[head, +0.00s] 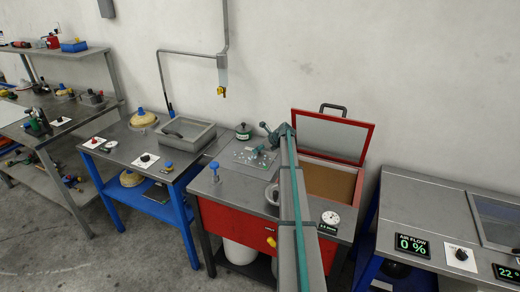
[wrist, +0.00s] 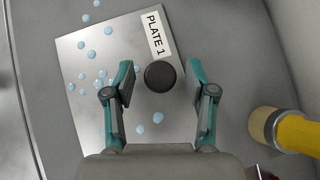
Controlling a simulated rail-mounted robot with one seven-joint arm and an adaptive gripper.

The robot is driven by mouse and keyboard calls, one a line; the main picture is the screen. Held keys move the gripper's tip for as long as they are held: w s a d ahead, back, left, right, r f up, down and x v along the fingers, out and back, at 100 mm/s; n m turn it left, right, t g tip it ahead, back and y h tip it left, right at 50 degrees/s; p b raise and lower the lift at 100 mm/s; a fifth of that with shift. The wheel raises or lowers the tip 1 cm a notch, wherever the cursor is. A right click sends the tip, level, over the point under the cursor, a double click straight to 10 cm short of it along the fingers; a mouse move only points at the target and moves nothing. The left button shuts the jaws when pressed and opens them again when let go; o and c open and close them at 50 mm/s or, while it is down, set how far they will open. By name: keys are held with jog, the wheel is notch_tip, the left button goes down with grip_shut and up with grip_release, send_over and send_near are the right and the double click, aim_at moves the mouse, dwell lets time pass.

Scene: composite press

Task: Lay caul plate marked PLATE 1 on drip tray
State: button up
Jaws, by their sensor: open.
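The caul plate (wrist: 85,60) is a flat square grey metal plate with a white PLATE 1 label, a round dark knob and several pale blue drops on its face. In the head view the plate (head: 243,158) lies on the grey worktop of the red cabinet. My gripper (wrist: 160,78) is open above the plate, one finger on each side of the knob, with visible gaps to it. In the head view my gripper (head: 270,138) is over the plate's right part. A shallow grey rectangular tray (head: 211,137), seemingly the drip tray, stands to the left on the blue-framed table, with a dark object in it.
A red-rimmed box with its lid (head: 332,135) raised stands right of my arm. A yellow cylinder (wrist: 298,132) is at the lower right in the wrist view.

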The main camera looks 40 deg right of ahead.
jog(key=shift+r, duration=0.2)
jog(key=b+v, duration=0.2)
jog(key=v, duration=1)
jog(key=shift+b, duration=0.35)
